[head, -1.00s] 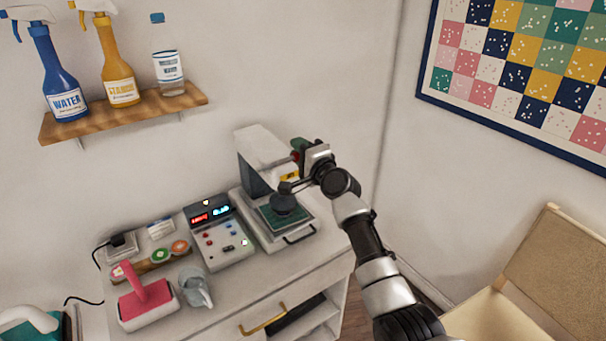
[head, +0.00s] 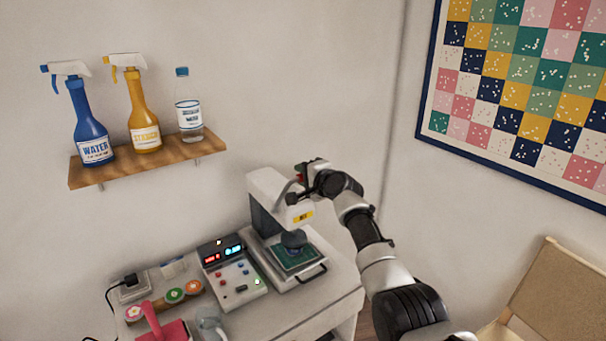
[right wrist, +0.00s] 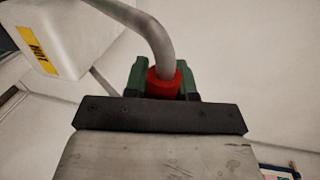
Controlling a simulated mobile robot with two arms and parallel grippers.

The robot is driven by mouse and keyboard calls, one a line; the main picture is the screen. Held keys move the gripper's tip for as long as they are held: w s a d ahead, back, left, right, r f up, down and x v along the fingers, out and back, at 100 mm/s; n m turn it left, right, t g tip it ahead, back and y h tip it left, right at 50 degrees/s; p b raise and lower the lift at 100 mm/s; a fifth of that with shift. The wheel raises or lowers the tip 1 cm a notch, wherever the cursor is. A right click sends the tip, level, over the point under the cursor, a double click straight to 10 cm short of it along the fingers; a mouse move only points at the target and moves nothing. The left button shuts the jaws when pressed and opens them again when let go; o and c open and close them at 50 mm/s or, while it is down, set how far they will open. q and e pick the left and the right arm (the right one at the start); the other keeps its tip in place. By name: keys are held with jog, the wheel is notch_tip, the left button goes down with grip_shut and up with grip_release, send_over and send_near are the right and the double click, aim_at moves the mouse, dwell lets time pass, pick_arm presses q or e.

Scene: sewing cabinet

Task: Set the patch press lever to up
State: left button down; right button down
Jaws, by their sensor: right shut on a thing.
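The patch press (head: 268,190) stands at the back right of the cabinet top, a white head on a dark column with a yellow label. Its lever (right wrist: 152,30) is a bent grey rod with a red grip (right wrist: 164,84). My right gripper (head: 303,176) is at the upper right of the press head. In the right wrist view its green-padded fingers (right wrist: 163,78) are shut around the red grip. In the head view the lever slants up from the head's side towards the gripper, which partly hides it. My left gripper is not in view.
A control box (head: 233,275) with lit displays stands left of the press. A green patch (head: 297,259) lies on the press base under the round dark plunger (head: 293,239). A wall shelf (head: 150,165) holds bottles. A chair (head: 560,290) stands at the right.

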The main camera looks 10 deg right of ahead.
jog(key=shift+s+a+f, duration=0.1)
jog(key=shift+a+f, duration=0.05)
jog(key=shift+f, duration=0.25)
jog(key=c, duration=1.2)
grip_release()
jog(key=shift+o, duration=1.4)
jog(key=shift+w, duration=0.3)
jog(key=shift+s+r, duration=0.1)
jog(key=shift+r, duration=0.05)
jog(key=shift+s+d+r, duration=0.1)
jog(key=shift+s+d, duration=0.2)
jog(key=shift+s, duration=0.3)
jog(key=b+v, duration=0.1)
jog(key=v, duration=0.8)
jog(key=shift+s, duration=0.15)
